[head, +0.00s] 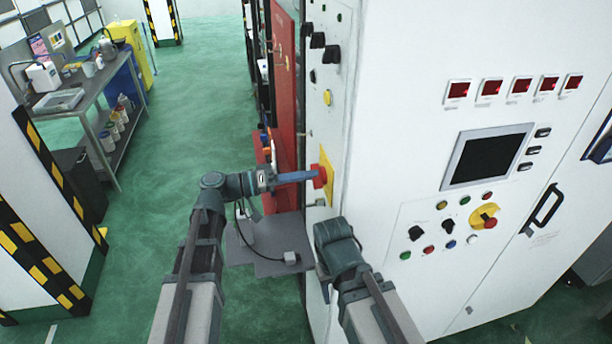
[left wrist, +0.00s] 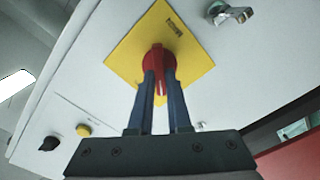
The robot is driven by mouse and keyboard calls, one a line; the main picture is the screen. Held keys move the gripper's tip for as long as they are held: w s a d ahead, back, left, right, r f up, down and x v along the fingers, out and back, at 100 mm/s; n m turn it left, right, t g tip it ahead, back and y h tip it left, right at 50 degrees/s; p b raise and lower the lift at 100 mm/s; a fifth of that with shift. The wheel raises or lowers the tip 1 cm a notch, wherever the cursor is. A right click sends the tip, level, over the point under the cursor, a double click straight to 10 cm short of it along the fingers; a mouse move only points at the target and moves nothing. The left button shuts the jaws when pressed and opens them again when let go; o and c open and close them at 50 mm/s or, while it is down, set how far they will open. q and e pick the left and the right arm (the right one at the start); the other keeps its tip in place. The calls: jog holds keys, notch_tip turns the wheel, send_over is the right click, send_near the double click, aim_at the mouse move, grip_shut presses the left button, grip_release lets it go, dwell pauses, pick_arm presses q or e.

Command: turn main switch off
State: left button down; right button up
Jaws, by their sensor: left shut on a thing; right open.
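The main switch is a red rotary handle (head: 320,177) on a square yellow plate (head: 327,188) on the cabinet's narrow side. In the left wrist view the red handle (left wrist: 158,60) stands out from the yellow plate (left wrist: 185,62), its grip roughly upright in the picture. My left gripper (head: 312,176) reaches it from the left. Its blue fingers (left wrist: 160,85) lie on both sides of the red handle, shut on it. My right gripper (head: 338,252) is lower, close to the cabinet's front corner, apart from the switch. Its fingers are hidden from the head camera.
The white cabinet (head: 400,130) fills the right, with a dark screen (head: 487,156), red displays and a red knob on yellow (head: 485,216) on its front. A metal latch (left wrist: 232,14) sits near the plate. A red panel (head: 285,90) stands behind. Green floor lies open on the left.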

pick_arm(q)
jog(key=shift+n, duration=0.9)
jog(key=c, duration=0.9)
grip_release()
jog(key=shift+o, duration=0.2)
jog(key=shift+a, duration=0.15)
jog(key=v, duration=1.3)
jog(key=shift+a, duration=0.3)
jog(key=shift+s, duration=0.1)
